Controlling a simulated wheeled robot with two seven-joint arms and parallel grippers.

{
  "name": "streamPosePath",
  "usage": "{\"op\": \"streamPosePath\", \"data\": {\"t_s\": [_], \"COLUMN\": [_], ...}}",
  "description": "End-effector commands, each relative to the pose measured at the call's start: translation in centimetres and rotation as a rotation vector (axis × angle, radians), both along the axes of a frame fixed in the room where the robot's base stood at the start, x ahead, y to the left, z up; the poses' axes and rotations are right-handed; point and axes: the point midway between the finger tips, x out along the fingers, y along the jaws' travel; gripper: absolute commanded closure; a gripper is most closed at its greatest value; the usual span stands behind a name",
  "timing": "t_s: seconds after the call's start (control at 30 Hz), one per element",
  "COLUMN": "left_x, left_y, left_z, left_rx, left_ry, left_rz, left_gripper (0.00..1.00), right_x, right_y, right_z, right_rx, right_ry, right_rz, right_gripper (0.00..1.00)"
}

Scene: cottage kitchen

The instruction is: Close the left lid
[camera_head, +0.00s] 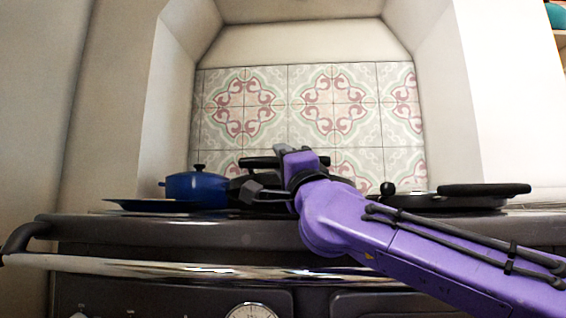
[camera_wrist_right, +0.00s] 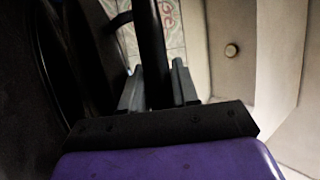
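The left lid is mostly hidden behind my right arm. Its black bar handle (camera_head: 312,161) sits higher than the right lid's handle, and a dark lid edge (camera_head: 342,180) shows below it, so the lid looks raised. My right gripper (camera_head: 266,170) is at this handle, with its fingers apart on either side of the bar. In the right wrist view the black bar (camera_wrist_right: 151,45) runs between the two grey fingers (camera_wrist_right: 157,88). Whether they touch it is unclear. My left gripper is out of view.
A blue pot (camera_head: 196,187) and a dark blue plate (camera_head: 150,205) stand on the stove's left side. The right lid (camera_head: 440,201) lies flat, with a black handle (camera_head: 484,189). A metal rail (camera_head: 200,270) runs along the stove front. Tiled wall (camera_head: 335,105) is behind.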

Motion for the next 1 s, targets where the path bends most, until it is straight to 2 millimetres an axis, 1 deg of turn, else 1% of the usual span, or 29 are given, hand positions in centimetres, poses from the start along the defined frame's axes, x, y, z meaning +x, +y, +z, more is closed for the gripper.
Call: {"op": "streamPosePath", "data": {"t_s": [0.03,0.07,0.33,0.47,0.5,0.53,0.6,0.7,0.8,0.9,1.0], "left_x": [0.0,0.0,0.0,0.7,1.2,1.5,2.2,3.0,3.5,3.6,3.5], "left_y": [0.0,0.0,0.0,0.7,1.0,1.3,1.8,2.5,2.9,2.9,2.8], "left_z": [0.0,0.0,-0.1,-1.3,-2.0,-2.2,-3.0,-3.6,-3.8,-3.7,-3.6], "left_rx": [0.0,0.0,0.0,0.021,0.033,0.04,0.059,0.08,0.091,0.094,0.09], "left_ry": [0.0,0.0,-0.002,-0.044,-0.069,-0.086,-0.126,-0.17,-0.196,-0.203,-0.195], "left_rz": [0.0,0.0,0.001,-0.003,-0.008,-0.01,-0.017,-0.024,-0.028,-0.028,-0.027], "left_gripper": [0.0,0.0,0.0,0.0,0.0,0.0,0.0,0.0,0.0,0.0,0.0], "right_x": [-0.2,-0.2,-0.1,-0.9,-1.4,-2.3,-4.2,-7.0,-9.3,-10.8,-11.9], "right_y": [0.2,0.2,0.0,-0.2,-0.3,-0.7,-1.4,-2.4,-3.3,-4.0,-4.4], "right_z": [0.2,0.2,0.1,-0.6,-1.0,-0.7,-0.7,-0.5,-0.4,-0.4,-0.4], "right_rx": [-0.002,-0.002,-0.001,-0.002,-0.003,-0.002,-0.001,-0.001,0.001,0.003,0.002], "right_ry": [-0.004,-0.004,-0.002,-0.004,-0.005,-0.008,-0.008,-0.01,-0.009,-0.002,-0.001], "right_rz": [0.004,0.003,0.001,0.003,0.003,0.003,0.002,0.004,0.002,0.005,0.005], "right_gripper": [0.55,0.5,0.5,0.5,0.5,0.5,0.5,0.5,0.5,0.5,0.5]}}
